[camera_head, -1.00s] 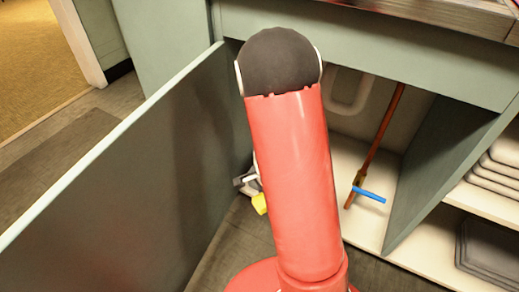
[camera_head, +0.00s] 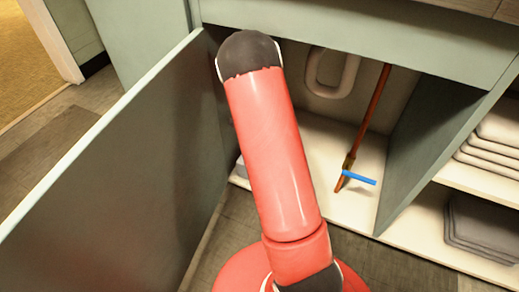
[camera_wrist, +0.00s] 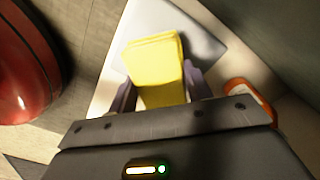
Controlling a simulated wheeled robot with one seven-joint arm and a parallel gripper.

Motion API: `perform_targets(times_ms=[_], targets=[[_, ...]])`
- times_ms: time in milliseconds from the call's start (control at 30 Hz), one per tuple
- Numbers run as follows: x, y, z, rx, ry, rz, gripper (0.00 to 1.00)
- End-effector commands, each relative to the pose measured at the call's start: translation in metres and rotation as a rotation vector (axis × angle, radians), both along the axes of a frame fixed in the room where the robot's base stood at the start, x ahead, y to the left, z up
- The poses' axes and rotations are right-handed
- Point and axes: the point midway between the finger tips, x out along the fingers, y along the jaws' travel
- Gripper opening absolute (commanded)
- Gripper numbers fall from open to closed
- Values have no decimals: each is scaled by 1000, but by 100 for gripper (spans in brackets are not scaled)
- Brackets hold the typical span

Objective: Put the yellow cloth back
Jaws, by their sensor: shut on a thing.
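The folded yellow cloth (camera_wrist: 155,70) shows in the wrist view, held between the two dark fingers of my gripper (camera_wrist: 160,90). It extends beyond the fingertips, over a pale surface. In the head view my red arm hides the gripper and the cloth. The open cabinet under the counter has a pale floor (camera_head: 345,205), and my arm stands in front of its left part. A grey thing (camera_wrist: 190,35) lies just beyond the cloth in the wrist view; whether the cloth touches it I cannot tell.
An open cabinet door (camera_head: 120,170) stands left of my arm. A brown stick (camera_head: 372,115) with a blue piece (camera_head: 358,177) leans inside the cabinet. A divider (camera_head: 430,130) and shelves with stacked items (camera_head: 490,150) are at right. An orange object (camera_wrist: 250,98) is right of my gripper.

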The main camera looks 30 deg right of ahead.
Motion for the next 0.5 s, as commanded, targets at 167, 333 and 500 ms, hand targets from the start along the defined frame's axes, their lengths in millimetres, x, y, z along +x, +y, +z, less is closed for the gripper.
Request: perform_targets(times_ms=[167,333,500], targets=[[8,-4,-9,0,3,0,28],[7,-3,-34,0,1,0,28],[8,-3,-35,0,-1,1,28]])
